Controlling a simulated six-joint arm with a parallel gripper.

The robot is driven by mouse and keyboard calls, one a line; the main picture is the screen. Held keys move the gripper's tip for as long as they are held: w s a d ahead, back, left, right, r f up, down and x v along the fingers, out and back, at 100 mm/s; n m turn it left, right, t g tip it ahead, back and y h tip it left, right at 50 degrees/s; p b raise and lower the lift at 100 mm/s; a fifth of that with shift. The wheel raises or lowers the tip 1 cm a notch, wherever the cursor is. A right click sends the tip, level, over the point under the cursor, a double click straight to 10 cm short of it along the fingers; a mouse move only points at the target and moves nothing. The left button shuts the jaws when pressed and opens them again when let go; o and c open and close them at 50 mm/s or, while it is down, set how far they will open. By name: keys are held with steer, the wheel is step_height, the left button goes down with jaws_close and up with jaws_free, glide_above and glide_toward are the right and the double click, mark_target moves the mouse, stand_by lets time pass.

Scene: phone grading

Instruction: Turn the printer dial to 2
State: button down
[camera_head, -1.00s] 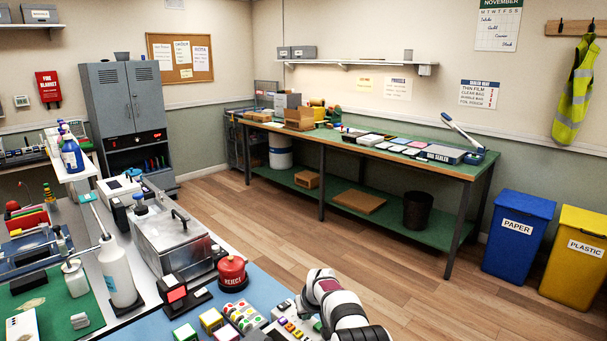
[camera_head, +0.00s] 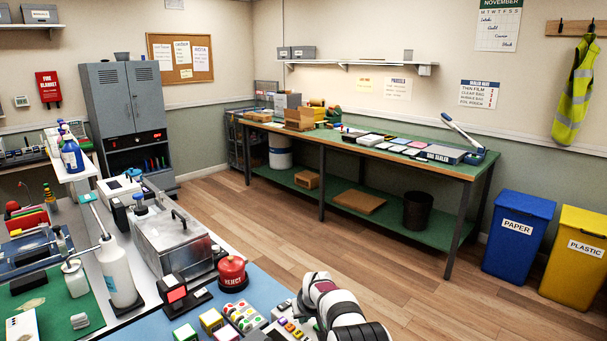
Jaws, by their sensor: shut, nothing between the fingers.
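A small white machine (camera_head: 118,188) stands on the bench at left, and I cannot tell whether it is the printer. No dial or number 2 can be made out. My white and black arm (camera_head: 335,312) reaches up from the bottom edge, right of the blue mat. My gripper is not in view; the fingers do not show past the arm links.
A red domed item (camera_head: 232,273), a metal lidded tank (camera_head: 172,240), a white bottle (camera_head: 118,272) and blocks with coloured buttons (camera_head: 243,317) crowd the near bench. A long green table (camera_head: 400,152) stands at the back. The wooden floor (camera_head: 300,228) between is clear.

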step_height(320, 180, up, 6)
stand_by(0.4)
steer(key=f, duration=0.4)
steer(key=d+f, duration=0.1)
steer(key=f, duration=0.1)
steer(key=shift+w, duration=0.25)
steer(key=shift+w+a, duration=0.1)
steer(key=shift+w, duration=0.2)
stand_by(0.4)
steer(key=shift+s+a, duration=0.15)
steer(key=shift+a, duration=0.35)
stand_by(0.5)
